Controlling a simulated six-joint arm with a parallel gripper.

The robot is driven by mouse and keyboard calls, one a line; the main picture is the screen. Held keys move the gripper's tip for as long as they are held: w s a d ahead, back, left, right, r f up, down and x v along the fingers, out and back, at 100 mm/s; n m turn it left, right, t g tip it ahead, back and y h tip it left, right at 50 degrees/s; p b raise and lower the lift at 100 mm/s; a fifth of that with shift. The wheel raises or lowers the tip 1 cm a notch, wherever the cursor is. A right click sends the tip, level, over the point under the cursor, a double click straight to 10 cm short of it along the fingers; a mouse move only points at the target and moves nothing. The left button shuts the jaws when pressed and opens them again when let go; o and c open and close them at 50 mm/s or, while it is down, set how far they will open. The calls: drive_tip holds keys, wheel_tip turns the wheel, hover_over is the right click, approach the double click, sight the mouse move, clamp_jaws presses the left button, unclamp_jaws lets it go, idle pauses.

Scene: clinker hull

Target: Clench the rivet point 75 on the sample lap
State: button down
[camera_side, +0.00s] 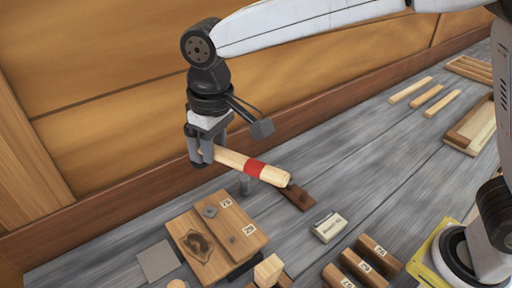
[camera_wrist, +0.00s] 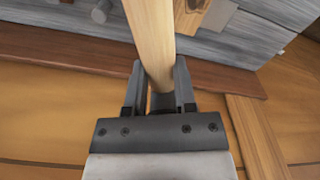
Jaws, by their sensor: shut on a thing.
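My gripper (camera_side: 203,154) is shut on a pale wooden handle (camera_side: 226,158) with a red band, held level above the bench. The handle also shows between the fingers in the wrist view (camera_wrist: 152,40). No head can be made out on it. Below it is the sample lap (camera_side: 190,225), two overlapping brown boards with a dark knot and small white labels, one seeming to read 75 (camera_side: 249,229). A round grey rivet piece (camera_side: 210,211) sits near the upper label and a smaller point (camera_side: 232,240) near the 75 label. The gripper is above and apart from the lap.
A small labelled box (camera_side: 329,226), several numbered wooden blocks (camera_side: 378,254) and a grey square plate (camera_side: 157,260) stand around. Wooden planking (camera_side: 120,130) rises behind the bench.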

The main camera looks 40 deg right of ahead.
drive_tip(key=shift+f, duration=1.4)
idle(0.7)
wheel_tip(320, 180, down, 11)
drive_tip(key=shift+f, duration=0.15)
drive_tip(key=shift+r, duration=0.35)
wheel_tip(320, 180, up, 11)
drive_tip(key=shift+f, duration=0.2)
